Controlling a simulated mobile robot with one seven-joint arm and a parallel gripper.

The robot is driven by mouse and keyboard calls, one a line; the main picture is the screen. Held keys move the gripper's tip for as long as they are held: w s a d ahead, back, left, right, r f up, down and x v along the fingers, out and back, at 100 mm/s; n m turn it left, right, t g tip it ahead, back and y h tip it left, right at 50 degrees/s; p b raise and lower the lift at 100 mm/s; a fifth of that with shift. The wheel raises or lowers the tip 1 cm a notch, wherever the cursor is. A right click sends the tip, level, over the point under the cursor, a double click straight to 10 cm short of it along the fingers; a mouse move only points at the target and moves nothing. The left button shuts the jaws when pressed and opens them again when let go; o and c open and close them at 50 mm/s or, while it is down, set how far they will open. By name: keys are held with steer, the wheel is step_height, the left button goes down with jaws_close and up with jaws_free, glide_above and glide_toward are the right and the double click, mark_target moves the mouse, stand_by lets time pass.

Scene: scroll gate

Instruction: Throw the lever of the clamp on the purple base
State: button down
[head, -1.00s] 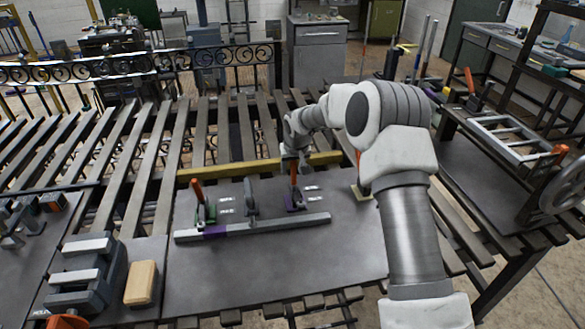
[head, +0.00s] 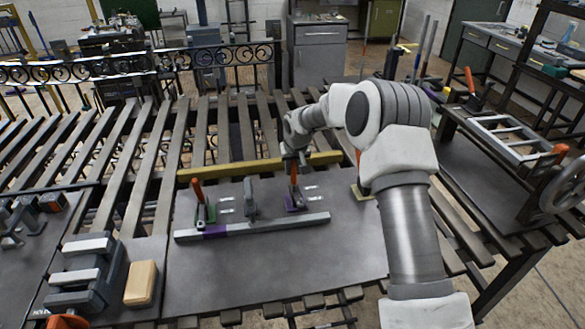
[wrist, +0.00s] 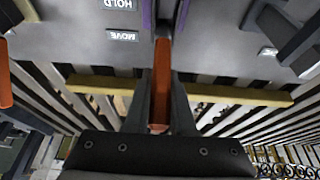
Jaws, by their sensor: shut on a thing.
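The clamp on the purple base (head: 294,206) stands on the metal plate near a grey bar. Its orange lever (head: 293,178) points upright. My gripper (head: 292,158) is at the top of this lever. In the wrist view the orange lever (wrist: 161,85) lies between the two dark fingers of my gripper (wrist: 160,95), which are shut on it. The purple base shows only as thin edges at the top of the wrist view. A second clamp on a green base (head: 205,213) with an upright orange lever stands to the left.
A grey bar (head: 275,224) with a purple section lies in front of the clamps. A grey post (head: 250,199) stands between them. A yellow bar (head: 250,168) runs behind. A tan block (head: 141,283) and a grey vise-like fixture (head: 82,272) are at front left.

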mark_target(294, 174)
steer(key=shift+s+f+b, duration=0.1)
steer(key=shift+f+b, duration=0.05)
steer(key=shift+b, duration=0.5)
steer(key=shift+s+t+b, duration=0.1)
steer(key=shift+t+b, duration=0.3)
steer(key=shift+b, duration=0.2)
steer(key=t+b, duration=0.1)
steer(key=b, duration=0.3)
steer(key=s+t+b, duration=0.1)
steer(key=b, duration=0.3)
steer(key=shift+s+d+y+b, duration=0.15)
steer(key=shift+s+y+b, duration=0.15)
steer(key=b, duration=0.2)
steer(key=t+b, duration=0.1)
steer(key=b, duration=0.1)
steer(key=shift+s+d+t, duration=0.1)
steer(key=shift+s+t, duration=0.2)
steer(key=shift+s, duration=0.05)
steer(key=shift+s+r+t+b, duration=0.3)
steer(key=shift+r+b, duration=0.05)
steer(key=shift+b, duration=0.75)
steer(key=c, duration=0.8)
jaws_free()
steer(key=shift+o, duration=0.2)
steer(key=shift+s+d+r, duration=0.1)
steer(key=shift+r, duration=0.05)
